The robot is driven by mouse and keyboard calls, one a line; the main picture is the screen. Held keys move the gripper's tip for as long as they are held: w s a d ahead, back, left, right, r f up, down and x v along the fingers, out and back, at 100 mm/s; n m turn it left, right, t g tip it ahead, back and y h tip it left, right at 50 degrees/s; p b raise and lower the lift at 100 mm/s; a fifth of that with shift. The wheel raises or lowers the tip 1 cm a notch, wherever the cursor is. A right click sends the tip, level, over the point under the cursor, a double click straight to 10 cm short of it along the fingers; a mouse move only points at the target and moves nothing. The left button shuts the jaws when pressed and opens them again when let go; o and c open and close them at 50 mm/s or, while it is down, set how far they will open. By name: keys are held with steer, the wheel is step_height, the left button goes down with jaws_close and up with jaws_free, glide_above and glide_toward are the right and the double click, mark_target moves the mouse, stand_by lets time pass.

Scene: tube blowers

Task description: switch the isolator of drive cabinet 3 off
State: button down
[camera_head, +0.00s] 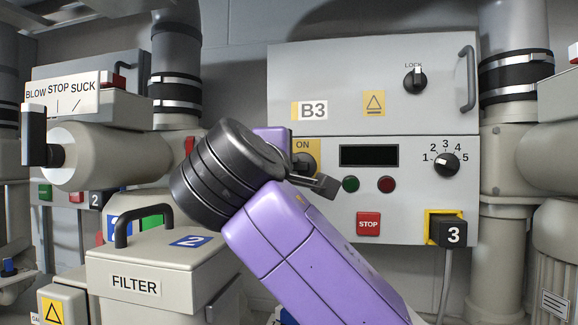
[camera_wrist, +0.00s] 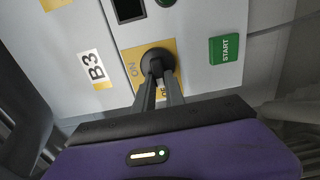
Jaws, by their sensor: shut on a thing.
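Drive cabinet B3 (camera_head: 345,75) is a grey box on the wall. Its isolator is a black rotary knob (camera_head: 304,163) on a yellow plate, with ON readable at the plate's upper left. In the wrist view the knob (camera_wrist: 157,57) sits between my fingertips, with ON to its left and a partly covered label below it. My gripper (camera_wrist: 158,75) is shut on the knob; in the head view a dark finger (camera_head: 318,184) shows just below it. My purple wrist hides part of the plate. I cannot tell exactly which way the knob points.
On the same cabinet are a LOCK knob (camera_head: 415,79), a five-position selector (camera_head: 446,164), a red STOP button (camera_head: 368,223) and a plug marked 3 (camera_head: 452,233). The wrist view shows a green START button (camera_wrist: 224,48). A FILTER box (camera_head: 150,265) stands at the lower left.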

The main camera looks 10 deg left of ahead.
steer(key=shift+a+f, duration=0.1)
steer(key=shift+a, duration=0.05)
steer(key=c, duration=1.4)
jaws_free()
steer(key=shift+s, duration=0.15)
steer(key=s+b, duration=0.3)
steer(key=s, duration=0.4)
steer(key=shift+s, duration=0.3)
